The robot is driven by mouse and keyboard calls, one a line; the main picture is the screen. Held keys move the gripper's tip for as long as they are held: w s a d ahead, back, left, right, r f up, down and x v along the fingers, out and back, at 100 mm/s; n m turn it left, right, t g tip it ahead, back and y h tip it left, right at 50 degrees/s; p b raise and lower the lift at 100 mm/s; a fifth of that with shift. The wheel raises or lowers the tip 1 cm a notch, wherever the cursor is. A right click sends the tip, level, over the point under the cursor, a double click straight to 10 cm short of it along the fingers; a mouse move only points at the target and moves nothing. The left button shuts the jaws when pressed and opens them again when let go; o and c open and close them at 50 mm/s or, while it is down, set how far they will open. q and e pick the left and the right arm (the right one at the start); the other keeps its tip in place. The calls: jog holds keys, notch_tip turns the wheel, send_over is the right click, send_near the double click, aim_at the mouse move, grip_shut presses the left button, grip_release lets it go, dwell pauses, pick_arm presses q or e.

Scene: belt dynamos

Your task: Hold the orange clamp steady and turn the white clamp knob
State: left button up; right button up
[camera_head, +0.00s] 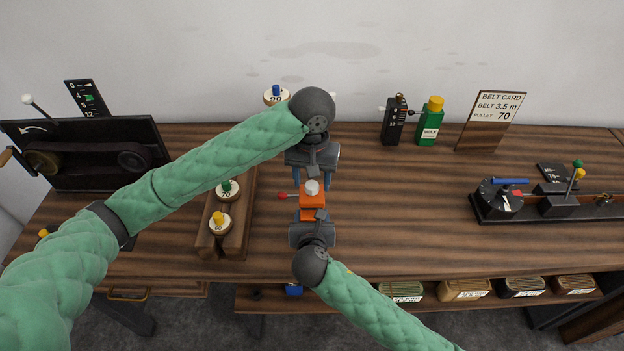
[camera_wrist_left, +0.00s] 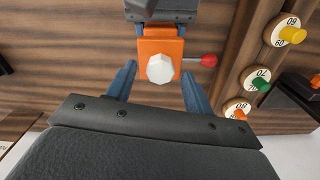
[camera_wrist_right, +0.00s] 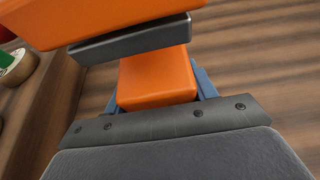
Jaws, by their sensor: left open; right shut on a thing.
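The orange clamp (camera_head: 313,205) stands near the middle of the bench; it also shows in the left wrist view (camera_wrist_left: 160,45) and close up in the right wrist view (camera_wrist_right: 155,78). Its white knob (camera_head: 312,187) faces my left gripper and looks faceted in the left wrist view (camera_wrist_left: 160,68). A red-tipped lever (camera_head: 284,196) sticks out of its side. My left gripper (camera_head: 312,180) is open, its blue fingers on either side of the knob and apart from it. My right gripper (camera_head: 313,222) is shut on the clamp's orange body from the front.
A wooden rack with numbered pulleys (camera_head: 219,221) stands left of the clamp. A belt machine (camera_head: 85,152) is at the far left, a black gauge (camera_head: 395,120) and green bottle (camera_head: 431,121) at the back. A lever fixture (camera_head: 550,205) is at right. Bench between is clear.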

aim_at(312, 184)
pick_arm(q)
notch_tip(312, 184, up, 11)
jog(key=shift+r, duration=0.2)
pick_arm(e)
jog(key=shift+f, duration=0.2)
dwell(0.4)
jog(key=o, duration=1.6)
jog(key=shift+r, duration=0.1)
jog(key=shift+c, duration=0.2)
jog(key=shift+s+r, duration=0.1)
